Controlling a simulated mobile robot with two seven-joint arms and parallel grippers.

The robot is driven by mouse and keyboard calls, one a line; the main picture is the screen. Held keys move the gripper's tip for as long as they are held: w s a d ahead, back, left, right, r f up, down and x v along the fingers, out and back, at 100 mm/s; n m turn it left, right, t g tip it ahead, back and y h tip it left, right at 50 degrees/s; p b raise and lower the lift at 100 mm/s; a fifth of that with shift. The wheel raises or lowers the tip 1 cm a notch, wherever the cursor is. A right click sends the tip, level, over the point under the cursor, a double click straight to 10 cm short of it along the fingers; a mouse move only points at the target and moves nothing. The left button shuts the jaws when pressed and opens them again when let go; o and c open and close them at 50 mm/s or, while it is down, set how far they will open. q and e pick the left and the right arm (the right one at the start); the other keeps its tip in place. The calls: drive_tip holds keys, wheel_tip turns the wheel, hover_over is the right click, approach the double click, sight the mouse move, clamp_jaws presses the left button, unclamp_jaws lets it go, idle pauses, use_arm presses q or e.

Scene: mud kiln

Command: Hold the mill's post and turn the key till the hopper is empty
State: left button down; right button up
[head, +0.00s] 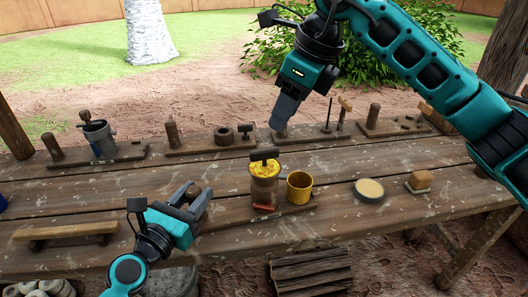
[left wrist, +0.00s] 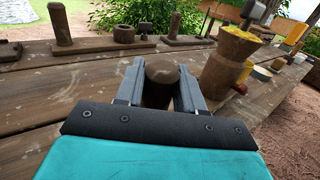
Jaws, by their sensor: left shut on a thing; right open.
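The mill (head: 264,187) is a brown wooden body on a plank base. Its top hopper holds yellow material (head: 264,169), and a dark T-shaped key (head: 264,154) stands over it. The mill also shows at the right of the left wrist view (left wrist: 228,65). The mill's round-topped wooden post (head: 193,190) stands left of the body. My left gripper (head: 195,197) is shut on this post, one finger on each side in the left wrist view (left wrist: 160,85). My right gripper (head: 282,124) is open and empty, pointing down behind and above the mill. Its finger gap is hard to see.
A yellow cup (head: 299,188) stands right of the mill body. A round dish (head: 369,190) and a small block (head: 419,181) are further right. Several tool boards (head: 212,149) with posts line the table's back. A small wooden rack (head: 66,232) lies at front left.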

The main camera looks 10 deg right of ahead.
sight(265, 149)
drive_tip(key=shift+c, duration=0.3)
idle(0.5)
drive_tip(key=w+a+f+n+g, duration=0.1)
drive_tip(key=f+n, duration=0.1)
drive_tip(key=f, duration=0.1)
drive_tip(key=f+n+g+y, duration=0.1)
drive_tip(key=f+n, duration=0.2)
drive_tip(key=w+a+f+n, duration=0.1)
drive_tip(key=f+n, duration=0.2)
drive_tip(key=shift+w+a+g, duration=0.3)
drive_tip(key=shift+g, duration=0.1)
idle(0.5)
clamp_jaws()
idle(0.4)
